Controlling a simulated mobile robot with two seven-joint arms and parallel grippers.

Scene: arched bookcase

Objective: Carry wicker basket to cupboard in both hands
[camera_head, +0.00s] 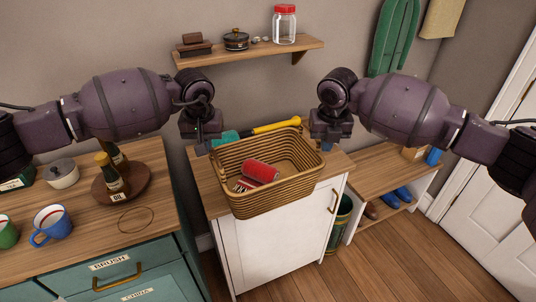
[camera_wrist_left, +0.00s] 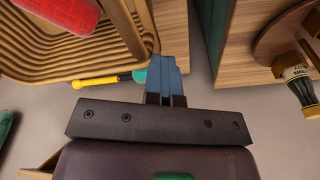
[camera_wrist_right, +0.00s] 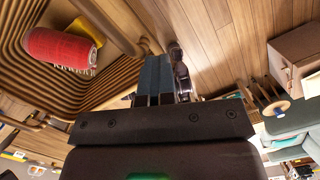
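The wicker basket (camera_head: 250,199) is at the white cupboard (camera_head: 270,250), overlapping its wooden top and front edge in the head view. Whether its base touches the top is hidden. A red cylinder (camera_head: 261,171) with a pale label lies inside. My left gripper (camera_head: 205,147) is at the basket's left end; in the left wrist view its blue fingers (camera_wrist_left: 167,75) are close together at the rim. My right gripper (camera_head: 326,144) is at the right end; its fingers (camera_wrist_right: 154,75) are also close together at the rim. Both appear shut on the basket's ends.
A yellow-handled tool (camera_head: 276,126) with a teal head lies behind the basket. A teal drawer unit (camera_head: 110,270) with mugs and bottles stands left. A low shoe bench (camera_head: 385,172) stands right. A wall shelf (camera_head: 255,50) holds a jar. Wooden floor is clear in front right.

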